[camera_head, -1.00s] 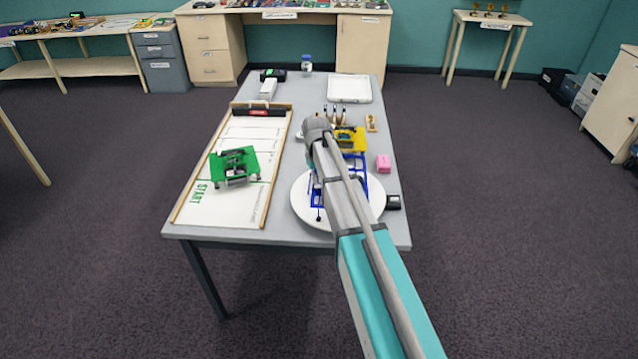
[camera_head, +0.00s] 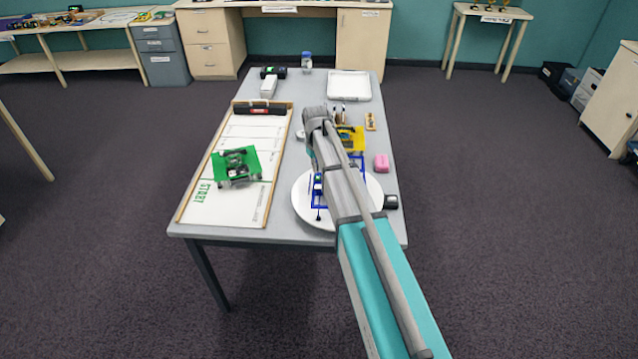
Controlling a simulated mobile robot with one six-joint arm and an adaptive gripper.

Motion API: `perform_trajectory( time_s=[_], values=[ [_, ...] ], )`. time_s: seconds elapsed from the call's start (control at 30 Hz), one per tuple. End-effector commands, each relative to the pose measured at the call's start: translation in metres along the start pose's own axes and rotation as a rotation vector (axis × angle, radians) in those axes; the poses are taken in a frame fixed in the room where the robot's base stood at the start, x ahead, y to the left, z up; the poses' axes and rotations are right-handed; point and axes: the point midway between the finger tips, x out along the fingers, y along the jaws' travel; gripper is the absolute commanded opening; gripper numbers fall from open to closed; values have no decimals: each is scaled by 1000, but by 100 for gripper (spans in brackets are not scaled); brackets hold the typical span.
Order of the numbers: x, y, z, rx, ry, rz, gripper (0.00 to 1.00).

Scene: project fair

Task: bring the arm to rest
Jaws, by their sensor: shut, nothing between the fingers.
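My arm (camera_head: 345,190) reaches from the lower right over the right part of the grey table (camera_head: 285,215). Its grey bent joint stands near the middle of the table in the picture. My gripper is hidden behind the arm, so its fingers do not show. Below the arm, a blue frame (camera_head: 318,207) stands on a round white disc (camera_head: 375,205), both partly covered by the arm. A yellow piece (camera_head: 358,143) lies just behind the disc, also partly covered.
A white track board (camera_head: 230,210) with a green vehicle (camera_head: 238,163) fills the table's left side. A white tray (camera_head: 349,86) stands at the back. Floor around the table is clear.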

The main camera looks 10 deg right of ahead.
Motion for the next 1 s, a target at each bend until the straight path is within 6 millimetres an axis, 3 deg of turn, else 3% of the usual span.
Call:
perform_trajectory(
  time_s=[0.4, 0.57, 0.77, 1.0],
  values=[
    [-2, 0, 1, 1, 0, 0, 0],
    [-2, -4, 15, 12, 0, 0, 0],
    [-2, -16, 68, 59, 0, 0, 0],
    [-2, -40, 163, 153, -1, 1, 0]
  ],
)
